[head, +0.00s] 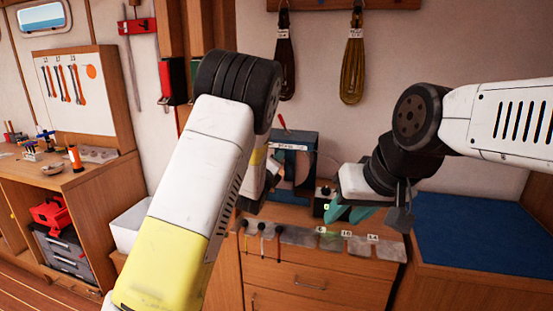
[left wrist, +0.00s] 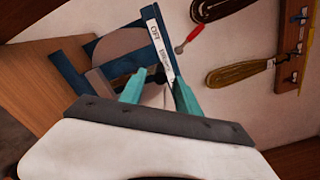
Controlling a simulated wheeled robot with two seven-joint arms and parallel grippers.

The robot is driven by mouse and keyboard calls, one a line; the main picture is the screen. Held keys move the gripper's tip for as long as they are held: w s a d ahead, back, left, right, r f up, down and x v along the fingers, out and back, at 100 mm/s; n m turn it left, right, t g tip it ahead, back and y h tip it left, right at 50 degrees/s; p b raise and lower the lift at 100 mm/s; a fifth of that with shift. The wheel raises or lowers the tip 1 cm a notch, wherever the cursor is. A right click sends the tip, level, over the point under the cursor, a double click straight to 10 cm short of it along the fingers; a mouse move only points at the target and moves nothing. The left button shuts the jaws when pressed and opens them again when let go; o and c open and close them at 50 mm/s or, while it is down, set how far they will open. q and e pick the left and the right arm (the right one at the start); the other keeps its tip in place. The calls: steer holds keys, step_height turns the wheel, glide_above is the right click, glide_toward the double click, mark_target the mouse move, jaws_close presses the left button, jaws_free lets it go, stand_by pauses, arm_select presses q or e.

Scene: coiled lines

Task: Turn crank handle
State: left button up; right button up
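A blue-framed device (head: 297,138) with a white label strip stands on the wooden cabinet, partly hidden by my left arm. A small red handle (head: 281,122) sticks up at its top; it also shows in the left wrist view (left wrist: 189,39), to the right of the label strip. My left gripper is hidden behind its arm in the head view. In the left wrist view its teal fingers (left wrist: 158,93) are apart in front of the device, with the red handle beyond them, untouched. My right gripper (head: 350,213) has its teal fingers apart above the cabinet's right part.
A small dark box (head: 324,198) stands close by the right gripper. Grey labelled pads (head: 330,241) lie along the cabinet front. Coiled lines (head: 353,68) hang on the wall behind. A blue mat (head: 475,235) covers the right-hand surface. A workbench (head: 90,185) stands at left.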

arm_select(q)
steer(key=shift+v, duration=1.65)
